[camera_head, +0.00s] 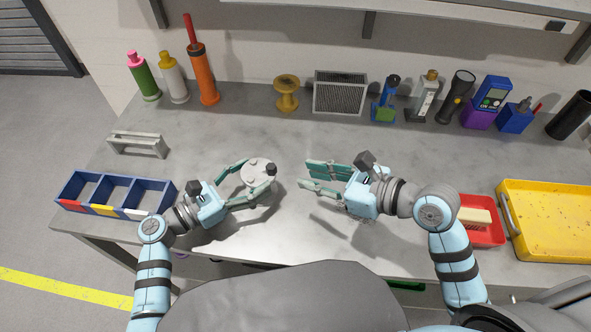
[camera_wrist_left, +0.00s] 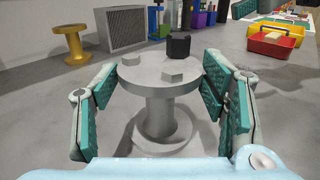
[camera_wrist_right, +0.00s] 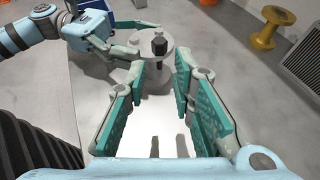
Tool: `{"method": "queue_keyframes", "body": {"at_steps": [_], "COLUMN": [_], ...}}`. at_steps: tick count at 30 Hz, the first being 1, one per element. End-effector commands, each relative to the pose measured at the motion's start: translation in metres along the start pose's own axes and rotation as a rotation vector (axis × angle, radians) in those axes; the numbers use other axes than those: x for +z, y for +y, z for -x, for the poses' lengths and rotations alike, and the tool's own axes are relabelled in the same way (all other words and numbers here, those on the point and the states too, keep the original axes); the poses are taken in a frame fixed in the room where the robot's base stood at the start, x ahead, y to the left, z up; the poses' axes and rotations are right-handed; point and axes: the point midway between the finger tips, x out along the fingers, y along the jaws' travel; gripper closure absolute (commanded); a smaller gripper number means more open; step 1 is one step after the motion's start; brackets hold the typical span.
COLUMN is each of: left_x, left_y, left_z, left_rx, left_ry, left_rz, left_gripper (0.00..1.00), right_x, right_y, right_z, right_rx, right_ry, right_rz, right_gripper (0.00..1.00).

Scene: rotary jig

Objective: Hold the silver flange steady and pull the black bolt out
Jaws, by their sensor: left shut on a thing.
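The silver flange (camera_head: 253,173) stands upright on the grey bench, a round disc on a pedestal, also seen in the left wrist view (camera_wrist_left: 160,115). The black bolt (camera_head: 271,168) stands up from the disc's rim on the right side; it shows as a dark hexagonal head in the left wrist view (camera_wrist_left: 179,45) and in the right wrist view (camera_wrist_right: 159,46). My left gripper (camera_head: 260,175) is shut on the flange, with fingers on both sides of the disc. My right gripper (camera_head: 305,173) is open and empty, right of the flange, its fingers pointing towards it.
A blue divided bin (camera_head: 120,191) and a grey handle-shaped block (camera_head: 137,145) lie at left. A yellow spool (camera_head: 287,92), grey grille box (camera_head: 340,93) and several bottles and tools line the back. A red tray (camera_head: 482,233) and yellow tray (camera_head: 548,249) sit at right.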

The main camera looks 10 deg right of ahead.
Motion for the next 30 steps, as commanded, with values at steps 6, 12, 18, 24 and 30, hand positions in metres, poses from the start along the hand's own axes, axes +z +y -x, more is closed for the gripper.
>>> {"method": "queue_keyframes", "body": {"at_steps": [6,12,18,24,30], "left_x": [0.0,0.0,0.0,0.0,0.0], "left_y": [0.0,0.0,0.0,0.0,0.0], "left_z": [0.0,0.0,0.0,0.0,0.0], "left_rx": [0.0,0.0,0.0,0.0,0.0], "left_ry": [0.0,0.0,0.0,0.0,0.0], "left_rz": [0.0,0.0,0.001,0.001,0.001], "left_gripper": [0.71,0.71,0.71,0.71,0.71], "right_x": [0.001,0.0,0.0,0.0,0.0], "right_y": [0.001,0.001,0.001,0.001,0.001], "right_z": [-0.057,-0.088,-0.094,-0.093,-0.093], "right_rx": [0.003,0.003,0.003,0.003,0.003], "right_ry": [-0.004,0.0,0.001,0.001,0.001], "right_rz": [-0.005,0.001,0.003,0.003,0.002], "right_gripper": [0.77,0.77,0.77,0.93,0.95]}}
